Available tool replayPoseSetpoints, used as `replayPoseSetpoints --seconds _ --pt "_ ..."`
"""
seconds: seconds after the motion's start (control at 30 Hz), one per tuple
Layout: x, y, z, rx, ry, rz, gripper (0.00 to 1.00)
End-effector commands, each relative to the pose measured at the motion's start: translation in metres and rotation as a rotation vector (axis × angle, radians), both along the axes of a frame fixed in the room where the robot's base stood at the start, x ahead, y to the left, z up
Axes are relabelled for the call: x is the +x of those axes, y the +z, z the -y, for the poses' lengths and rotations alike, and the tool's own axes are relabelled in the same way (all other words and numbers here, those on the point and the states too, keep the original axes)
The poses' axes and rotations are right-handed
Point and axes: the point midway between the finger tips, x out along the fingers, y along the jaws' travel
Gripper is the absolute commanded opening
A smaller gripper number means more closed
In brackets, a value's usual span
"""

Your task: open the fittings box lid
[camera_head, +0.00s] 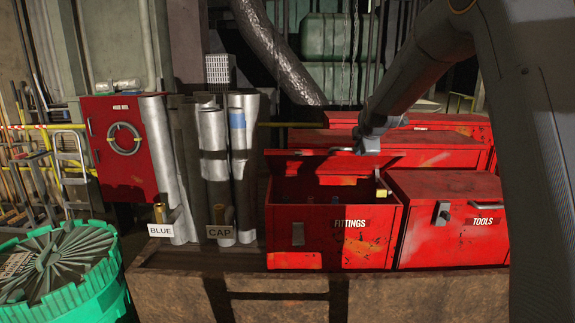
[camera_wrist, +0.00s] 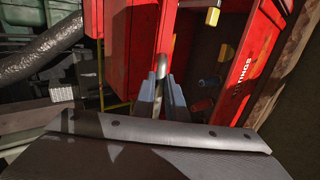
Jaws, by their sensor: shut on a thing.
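The red fittings box (camera_head: 290,225) stands on the ledge with its label in front. Its lid (camera_head: 300,160) is raised along the back edge, and the dark inside shows. My gripper (camera_head: 365,146) is at the lid's upper edge, right of the middle. In the wrist view the two grey fingers (camera_wrist: 165,98) are closed around a metal bar, the lid handle (camera_wrist: 161,66). The box front (camera_wrist: 240,68) is to the right. Small blue, red and yellow items (camera_wrist: 226,51) lie inside, partly in shadow.
The red tools box (camera_head: 450,225) is right beside the fittings box, lid shut. More red boxes (camera_head: 440,155) stand behind. Grey rolls (camera_head: 215,160) stand upright to the left, above the BLUE and CAP signs. A green bin (camera_head: 95,290) is at the lower left.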

Motion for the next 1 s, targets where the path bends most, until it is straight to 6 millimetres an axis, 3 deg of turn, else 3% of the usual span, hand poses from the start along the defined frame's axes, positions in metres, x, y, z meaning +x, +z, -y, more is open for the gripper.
replayPoseSetpoints --seconds 0.07,0.67,1.0 --pt "0.002 0.001 0.005 0.003 -0.005 0.000 0.00" --pt "0.001 0.011 -0.010 0.017 0.026 -0.014 0.00" --pt "0.011 0.025 -0.012 0.019 0.029 -0.058 0.00"
